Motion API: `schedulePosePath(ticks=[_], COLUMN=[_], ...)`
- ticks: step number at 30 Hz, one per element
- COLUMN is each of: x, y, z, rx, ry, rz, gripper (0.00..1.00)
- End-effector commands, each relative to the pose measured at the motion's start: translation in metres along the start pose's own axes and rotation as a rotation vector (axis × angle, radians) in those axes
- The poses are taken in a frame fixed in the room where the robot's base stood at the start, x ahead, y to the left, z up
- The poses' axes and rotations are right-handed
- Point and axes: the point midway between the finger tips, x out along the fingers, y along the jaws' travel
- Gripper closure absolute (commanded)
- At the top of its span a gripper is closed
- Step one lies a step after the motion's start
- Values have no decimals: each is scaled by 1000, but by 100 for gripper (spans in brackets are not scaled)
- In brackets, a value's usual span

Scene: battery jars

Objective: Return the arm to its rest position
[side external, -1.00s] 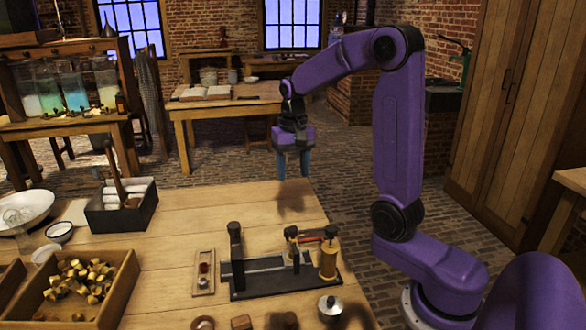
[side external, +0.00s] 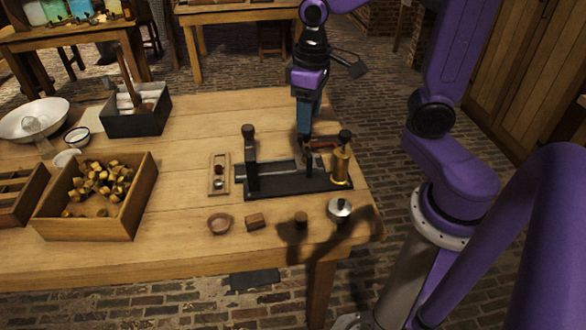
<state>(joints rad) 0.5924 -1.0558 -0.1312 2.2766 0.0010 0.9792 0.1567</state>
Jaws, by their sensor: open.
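My purple arm reaches in from the right in the side external view. My gripper (side external: 306,128) points down, with its blue fingers just above or behind the black bench fixture (side external: 290,182). The fingers overlap in this view, and I see nothing held between them. Whether the tips touch the fixture I cannot tell. The fixture has a black post on its left, a brass cylinder (side external: 341,165) on its right and a red piece (side external: 321,145) near the fingers.
A wooden box of brass pieces (side external: 115,222) and a dark tray with white rolls (side external: 155,122) stand on the left. The table's back right is clear.

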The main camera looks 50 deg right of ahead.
Motion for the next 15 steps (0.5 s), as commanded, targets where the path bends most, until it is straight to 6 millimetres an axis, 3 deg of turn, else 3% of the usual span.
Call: schedulePosePath(ticks=[6,15], x=[4,12], y=[-31,-60], z=[39,100], rx=[-251,-583], ry=[4,8], rz=[-5,-12], gripper=[45,45])
